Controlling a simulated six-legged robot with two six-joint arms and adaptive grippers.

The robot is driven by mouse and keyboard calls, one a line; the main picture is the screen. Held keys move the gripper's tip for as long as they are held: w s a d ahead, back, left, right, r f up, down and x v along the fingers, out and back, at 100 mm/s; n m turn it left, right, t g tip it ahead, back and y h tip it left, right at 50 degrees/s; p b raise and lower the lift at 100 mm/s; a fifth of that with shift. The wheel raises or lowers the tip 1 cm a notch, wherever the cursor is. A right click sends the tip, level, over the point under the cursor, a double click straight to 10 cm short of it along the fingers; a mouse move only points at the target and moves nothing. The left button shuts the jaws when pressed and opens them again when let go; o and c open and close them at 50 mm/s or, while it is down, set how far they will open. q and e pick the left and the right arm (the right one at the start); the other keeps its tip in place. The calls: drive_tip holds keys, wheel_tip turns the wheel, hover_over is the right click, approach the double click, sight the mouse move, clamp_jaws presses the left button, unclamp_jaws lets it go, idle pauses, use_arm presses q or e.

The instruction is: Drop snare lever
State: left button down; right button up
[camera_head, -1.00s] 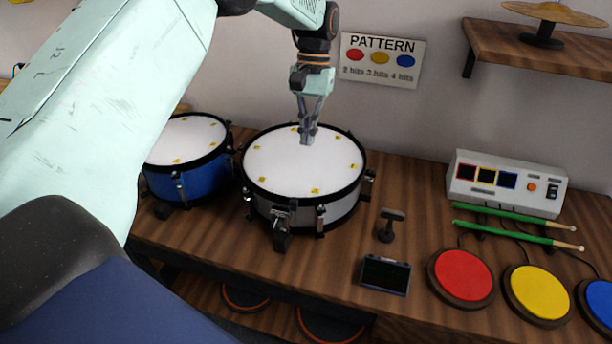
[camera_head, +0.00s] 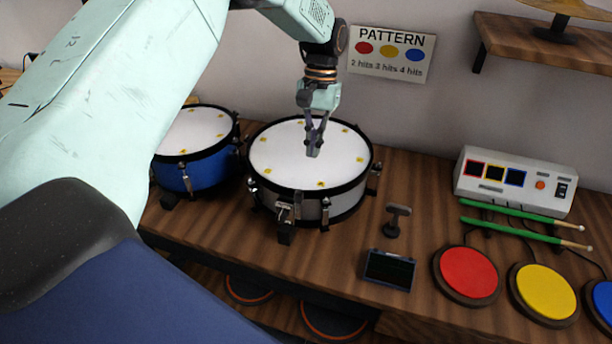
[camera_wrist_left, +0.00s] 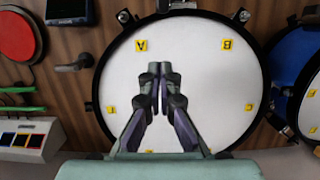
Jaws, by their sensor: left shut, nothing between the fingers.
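The snare drum (camera_head: 300,165) has a white head, a black rim and a grey shell, and stands on the wooden bench. Its snare lever (camera_head: 285,211) is a small metal fitting on the front of the shell. In the left wrist view the drum head (camera_wrist_left: 190,95) fills the middle, with yellow letter tags. The lever's spot at the top edge (camera_wrist_left: 178,5) shows only partly. My left gripper (camera_head: 313,152) is shut and empty over the drum head, behind the lever; its fingertips meet in the left wrist view (camera_wrist_left: 160,72). My right gripper is not seen.
A blue drum (camera_head: 190,165) stands close on the left. To the right are a drum key (camera_head: 397,218), a small dark screen (camera_head: 389,270), red (camera_head: 468,273) and yellow (camera_head: 544,292) pads, green sticks (camera_head: 515,228) and a grey control box (camera_head: 513,182). A pattern sign (camera_head: 391,54) hangs behind.

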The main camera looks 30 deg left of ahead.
sight(306, 190)
use_arm(q)
drive_tip(key=x, duration=0.5)
drive_tip(key=shift+w+f+b, duration=0.15)
drive_tip(key=shift+f+b, duration=0.1)
drive_tip(key=shift+b, duration=0.05)
drive_tip(key=shift+s+d+r, duration=0.2)
drive_tip(key=shift+s, duration=0.4)
drive_tip(key=shift+s+d+r, duration=0.15)
drive_tip(key=shift+s, duration=1)
drive_tip(key=shift+s+d+f, duration=0.1)
drive_tip(key=shift+s+d, duration=0.05)
drive_tip(key=shift+d, duration=0.05)
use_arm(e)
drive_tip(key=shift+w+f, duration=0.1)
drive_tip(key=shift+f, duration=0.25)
use_arm(q)
drive_tip(key=shift+s, duration=0.1)
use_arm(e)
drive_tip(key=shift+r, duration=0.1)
